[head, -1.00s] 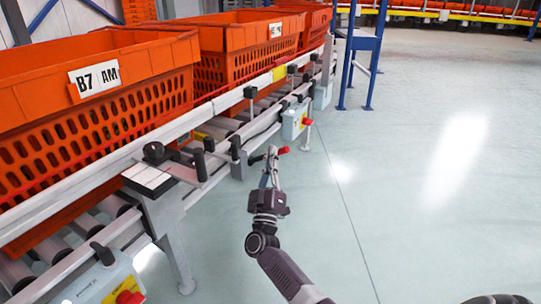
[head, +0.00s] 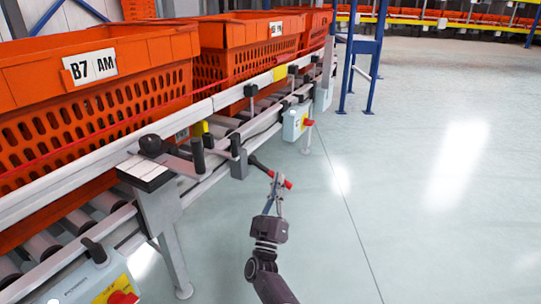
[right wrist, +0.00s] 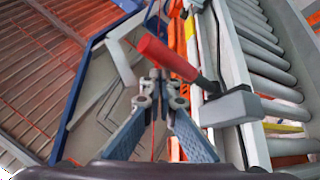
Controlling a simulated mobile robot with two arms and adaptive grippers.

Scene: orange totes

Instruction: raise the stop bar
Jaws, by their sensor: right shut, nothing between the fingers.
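A lever with a red grip (head: 288,184) sticks out from the conveyor's side and slopes down to the right. It also shows in the right wrist view, with its red grip (right wrist: 167,58) and a grey block (right wrist: 230,108) at its base. My right gripper (head: 276,182) is shut and empty, with its fingertips at the red end, overlapping it in the head view. In the right wrist view the closed fingertips (right wrist: 158,82) lie just below the grip; contact is unclear. A yellow piece (head: 201,128) shows at the rollers; I cannot tell whether it is the stop bar. My left gripper is out of view.
Orange totes (head: 95,75) stand in a row on the roller conveyor. A blue rack post (head: 347,60) stands farther back. The floor to the right is clear.

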